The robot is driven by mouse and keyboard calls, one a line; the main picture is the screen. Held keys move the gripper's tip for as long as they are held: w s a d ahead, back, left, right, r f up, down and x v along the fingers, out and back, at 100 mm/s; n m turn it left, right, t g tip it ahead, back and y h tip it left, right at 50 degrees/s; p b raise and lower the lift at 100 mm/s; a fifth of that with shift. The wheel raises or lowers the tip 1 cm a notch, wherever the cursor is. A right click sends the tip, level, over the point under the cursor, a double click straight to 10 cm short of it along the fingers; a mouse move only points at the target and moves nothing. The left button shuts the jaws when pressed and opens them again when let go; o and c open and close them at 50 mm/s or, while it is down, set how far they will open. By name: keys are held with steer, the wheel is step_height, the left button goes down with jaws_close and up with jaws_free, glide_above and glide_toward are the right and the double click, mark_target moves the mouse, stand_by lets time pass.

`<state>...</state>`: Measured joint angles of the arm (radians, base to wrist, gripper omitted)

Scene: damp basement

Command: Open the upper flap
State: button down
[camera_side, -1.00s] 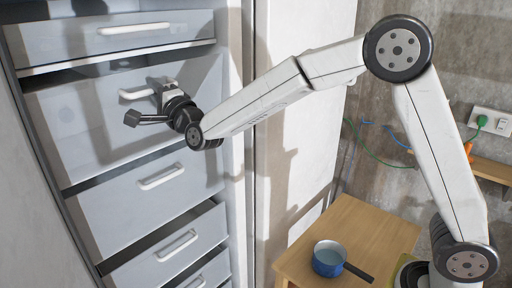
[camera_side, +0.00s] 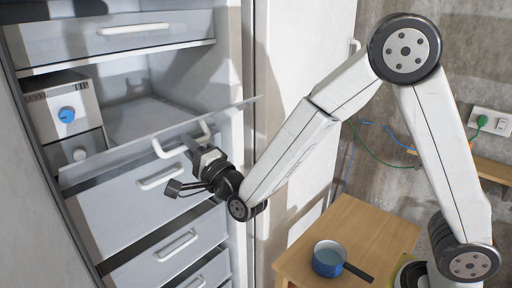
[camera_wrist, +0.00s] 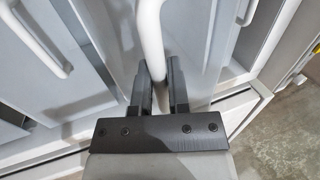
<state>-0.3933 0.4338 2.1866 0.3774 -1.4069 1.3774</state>
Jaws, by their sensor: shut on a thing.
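The upper flap (camera_side: 130,160) is a grey panel in the tall cabinet. It is tilted down and outward, nearly level, and the compartment behind it shows. Its white bar handle (camera_side: 180,147) is near the flap's free edge. My gripper (camera_side: 193,152) is at the right part of this handle. In the wrist view my gripper's two dark fingers (camera_wrist: 160,88) stand on either side of the white handle (camera_wrist: 152,40), shut on it. The fingertips are partly hidden in the side view.
Inside the opened compartment are a box with a blue knob (camera_side: 66,114) and a box with a pale knob (camera_side: 80,154). A closed-looking front (camera_side: 110,40) is above, and several drawers (camera_side: 140,205) are below. A wooden table (camera_side: 370,235) with a blue pan (camera_side: 328,258) stands to the right.

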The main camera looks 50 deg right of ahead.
step_height(320, 180, down, 12)
steer(key=shift+s+r, duration=0.25)
steer(key=shift+s, duration=0.2)
steer(key=c, duration=0.6)
jaws_free()
steer(key=shift+c, duration=0.2)
steer(key=shift+s, duration=0.1)
steer(key=v, duration=0.7)
steer(key=shift+s, duration=0.3)
steer(key=shift+w, duration=0.1)
